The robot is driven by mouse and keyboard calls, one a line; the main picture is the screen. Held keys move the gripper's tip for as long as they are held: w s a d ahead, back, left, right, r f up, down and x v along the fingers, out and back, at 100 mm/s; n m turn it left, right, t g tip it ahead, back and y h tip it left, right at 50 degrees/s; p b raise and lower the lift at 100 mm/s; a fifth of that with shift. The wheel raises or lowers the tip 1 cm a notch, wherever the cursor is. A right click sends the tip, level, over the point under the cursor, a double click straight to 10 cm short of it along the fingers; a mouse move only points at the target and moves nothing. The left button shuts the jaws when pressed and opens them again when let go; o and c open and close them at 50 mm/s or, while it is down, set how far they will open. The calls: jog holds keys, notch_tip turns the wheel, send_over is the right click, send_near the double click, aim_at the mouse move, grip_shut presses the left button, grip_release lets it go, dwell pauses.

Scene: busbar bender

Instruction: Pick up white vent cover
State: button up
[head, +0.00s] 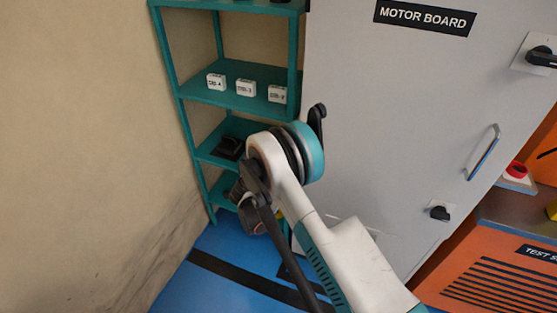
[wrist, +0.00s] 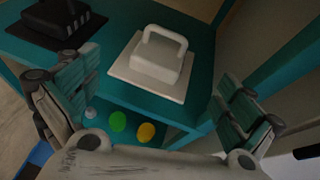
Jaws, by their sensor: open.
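The white vent cover (wrist: 157,58) is a square plate with a raised block and a loop handle. It lies flat on a teal shelf (wrist: 112,35) in the upper middle of the wrist view. My gripper (wrist: 155,88) is open and empty, one finger at the left and one at the right of the picture. The cover lies beyond and between the fingers, with no contact visible. In the head view my arm is at the shelf unit, and I cannot make out the cover, which seems hidden behind the arm.
A black part (wrist: 60,20) lies left of the cover, close to the left finger. Green (wrist: 118,121) and yellow (wrist: 146,132) round items show below the shelf edge. A teal shelf post is at the right. The grey motor board cabinet (head: 400,100) stands right of the shelves.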

jog(key=b+x, duration=0.2)
jog(key=x, duration=0.5)
jog(key=shift+d+f, duration=0.1)
jog(key=shift+f, duration=0.05)
jog(key=shift+r+b+x, duration=0.15)
jog(key=shift+b+x, duration=0.6)
jog(key=shift+x, duration=0.85)
jog(key=shift+r+b+x, duration=0.15)
jog(key=shift+b+x, duration=0.55)
jog(key=shift+x, duration=0.95)
jog(key=shift+d+r, duration=0.1)
jog(key=shift+d, duration=0.1)
jog(key=shift+c, duration=0.6)
jog(key=c, duration=1)
